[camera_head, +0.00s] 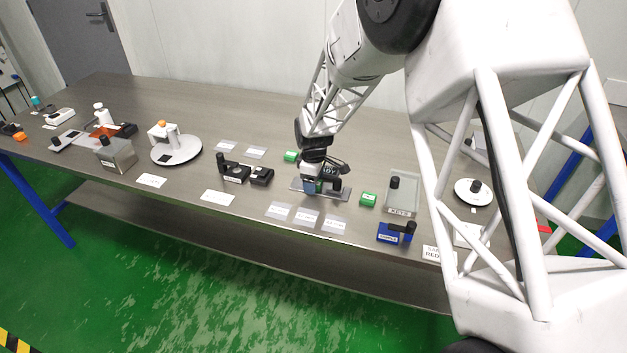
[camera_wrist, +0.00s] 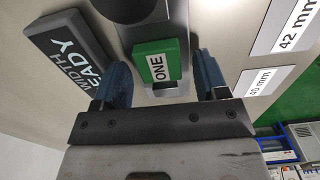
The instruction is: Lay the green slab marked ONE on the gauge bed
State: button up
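The green slab marked ONE (camera_wrist: 156,62) lies between my gripper's blue fingers in the wrist view. It appears to rest on a grey plate (camera_wrist: 178,90), which looks like the gauge bed. My gripper (camera_wrist: 160,72) is open, with a finger on each side of the slab and a small gap showing at each side. In the head view my gripper (camera_head: 313,187) is down at the grey plate (camera_head: 299,188) and hides most of the slab. A black round part stands on the plate beside the slab.
A dark block reading WIDTH READY (camera_wrist: 72,52) lies close by my left finger. Other green blocks (camera_head: 291,156) (camera_head: 368,199) sit behind and right of the plate. White mm labels (camera_head: 306,218) lie in front. A blue block (camera_head: 391,233) and clear tray (camera_head: 403,185) stand right.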

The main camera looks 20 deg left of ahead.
jog(key=shift+r, duration=0.2)
notch_tip(320, 180, up, 12)
dwell(0.8)
dwell(0.6)
jog(key=s+d+r+m, duration=0.3)
jog(key=s+d+r, duration=0.2)
jog(key=d, duration=0.4)
jog(key=s+d+r+m+t, duration=0.1)
jog(key=s+d+r+m, duration=0.25)
jog(key=d+r, duration=0.4)
jog(key=s+d+r+m, duration=0.3)
jog(key=s+d, duration=0.3)
jog(key=d, duration=0.5)
jog(key=s+d+m, duration=0.3)
jog(key=s+d, duration=0.2)
jog(key=s, duration=0.3)
jog(key=s+d+m+t, duration=0.1)
jog(key=s+d+m, duration=0.1)
jog(key=s+d, duration=0.3)
jog(key=s+d+m, duration=0.3)
jog(key=s+d, duration=0.2)
jog(key=s, duration=0.6)
jog(key=shift+r+m+t, duration=0.3)
jog(key=shift+r+m, duration=0.05)
